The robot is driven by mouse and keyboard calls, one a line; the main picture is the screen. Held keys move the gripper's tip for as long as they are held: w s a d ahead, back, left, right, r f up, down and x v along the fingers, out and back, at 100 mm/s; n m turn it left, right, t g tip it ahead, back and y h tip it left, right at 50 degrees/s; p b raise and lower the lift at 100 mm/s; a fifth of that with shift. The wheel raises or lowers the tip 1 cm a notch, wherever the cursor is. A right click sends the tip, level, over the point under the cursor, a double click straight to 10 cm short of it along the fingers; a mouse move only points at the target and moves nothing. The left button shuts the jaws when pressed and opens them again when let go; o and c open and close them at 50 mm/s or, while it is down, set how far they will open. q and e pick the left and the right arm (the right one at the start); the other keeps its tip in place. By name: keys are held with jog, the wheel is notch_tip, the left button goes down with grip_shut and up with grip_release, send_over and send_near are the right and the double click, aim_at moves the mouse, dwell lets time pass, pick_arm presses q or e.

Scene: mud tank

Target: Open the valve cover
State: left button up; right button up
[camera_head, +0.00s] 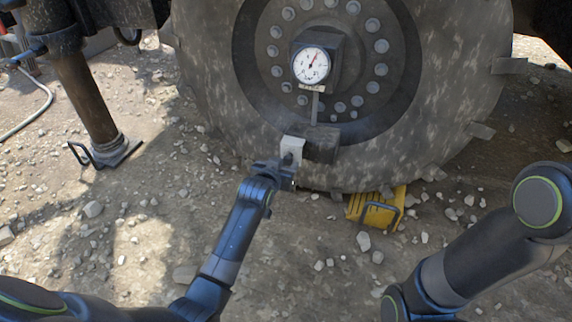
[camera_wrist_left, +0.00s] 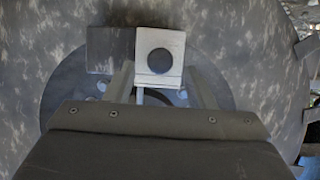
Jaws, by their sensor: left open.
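A small pale box (camera_head: 292,147), which looks like the valve cover, sits at the left of a dark block (camera_head: 321,144) on the wheel's lower hub. In the left wrist view the pale box (camera_wrist_left: 178,42) shows a dark round spot on its face, and the dark block (camera_wrist_left: 112,50) is to its left. My left gripper (camera_head: 290,166) is open right at the pale box. In the left wrist view its fingers (camera_wrist_left: 163,82) point at the box, one to each side; I cannot tell whether they touch it. My right arm shows at the right, its gripper out of view.
A round pressure gauge (camera_head: 311,66) stands above the block, joined by a stem. The big muddy tyre (camera_head: 205,75) fills the back. A yellow wheel chock (camera_head: 377,209) with a handle lies below it. A support leg (camera_head: 88,100) stands at left. Stony ground is otherwise open.

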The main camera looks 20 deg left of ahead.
aim_at(291, 155)
pick_arm(q)
jog(key=shift+b+x, duration=0.7)
jog(key=shift+x, duration=0.4)
jog(key=shift+w+f, duration=0.15)
jog(key=shift+w, duration=0.2)
grip_shut()
